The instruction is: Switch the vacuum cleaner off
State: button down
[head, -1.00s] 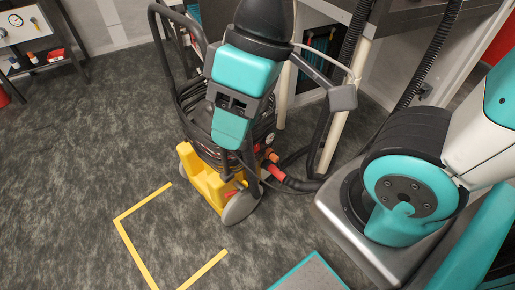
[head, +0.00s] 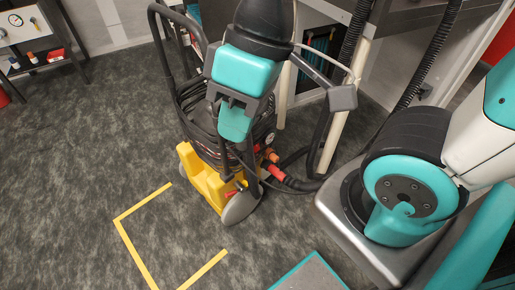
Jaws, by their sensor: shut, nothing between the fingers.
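The vacuum cleaner (head: 205,160) stands at the centre, with a yellow base, a dark body wrapped in black hose or cable, grey wheels and a black push handle at its left. My gripper (head: 235,122), teal and black, is shut and empty. It hangs in front of the machine's upper part in this view and hides much of its top. I cannot tell whether it touches the machine. The power switch is not discernible. A small round gauge (head: 270,138) and an orange fitting (head: 272,156) show on the machine's right side.
A hose with a red connector (head: 275,173) runs right from the machine toward a pale bench leg (head: 335,130). A ribbed black hose (head: 425,60) hangs at the right. Yellow floor tape (head: 135,240) marks open floor at lower left. A small bench (head: 40,40) stands upper left.

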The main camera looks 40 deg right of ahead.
aim_at(256, 147)
jog(key=k, duration=0.65)
jog(key=z, duration=0.4)
jog(key=i, duration=0.45)
jog(key=z, duration=0.85)
jog(key=i, duration=0.6)
jog(key=z, duration=0.1)
